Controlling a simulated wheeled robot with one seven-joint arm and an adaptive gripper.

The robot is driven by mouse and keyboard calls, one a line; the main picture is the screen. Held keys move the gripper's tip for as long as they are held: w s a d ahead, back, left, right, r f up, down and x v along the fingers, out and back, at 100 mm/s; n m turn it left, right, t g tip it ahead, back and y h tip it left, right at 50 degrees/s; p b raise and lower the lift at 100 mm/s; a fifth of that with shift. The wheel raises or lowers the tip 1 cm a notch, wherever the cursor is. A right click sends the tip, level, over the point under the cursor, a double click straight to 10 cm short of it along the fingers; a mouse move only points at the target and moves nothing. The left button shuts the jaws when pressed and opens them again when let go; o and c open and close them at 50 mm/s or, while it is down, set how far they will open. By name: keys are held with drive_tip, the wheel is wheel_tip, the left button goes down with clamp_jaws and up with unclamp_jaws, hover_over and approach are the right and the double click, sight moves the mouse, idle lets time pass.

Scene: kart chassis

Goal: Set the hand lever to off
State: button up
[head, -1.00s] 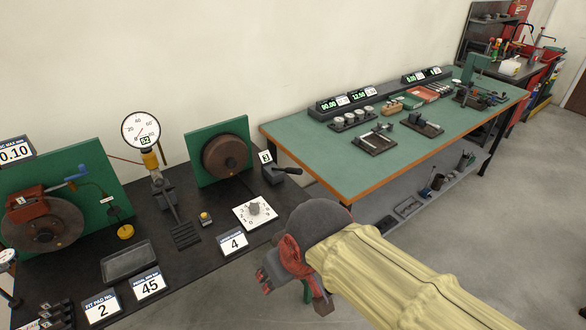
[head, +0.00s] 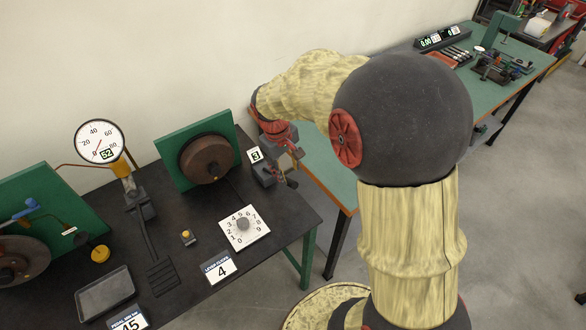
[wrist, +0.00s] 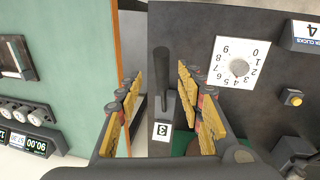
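The hand lever (wrist: 162,72) is a dark bar next to the small card marked 3 (wrist: 163,130) in the wrist view. My gripper (wrist: 156,88) is open, with one yellow-padded finger on each side of the lever; I cannot tell whether either touches it. In the head view my gripper (head: 288,163) is over the right end of the black bench, and the lever's dark base (head: 263,176) shows beside it below the card. The handle is partly hidden there by the gripper. No off marking is legible.
A white dial plate with a knob (head: 243,225) and a yellow button (head: 187,237) sit left of the lever on the black bench. A brown drum on a green board (head: 208,157) stands behind. The green table (head: 326,165) is close on the right.

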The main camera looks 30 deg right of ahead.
sight(290, 181)
drive_tip(key=shift+s+f, duration=0.15)
drive_tip(key=shift+f, duration=0.3)
drive_tip(key=f, duration=0.2)
drive_tip(key=f+b, duration=0.1)
drive_tip(key=f, duration=0.1)
drive_tip(key=d+f+b, duration=0.1)
drive_tip(key=f, duration=0.2)
drive_tip(key=shift+r, duration=0.1)
drive_tip(key=c, duration=0.3)
clamp_jaws()
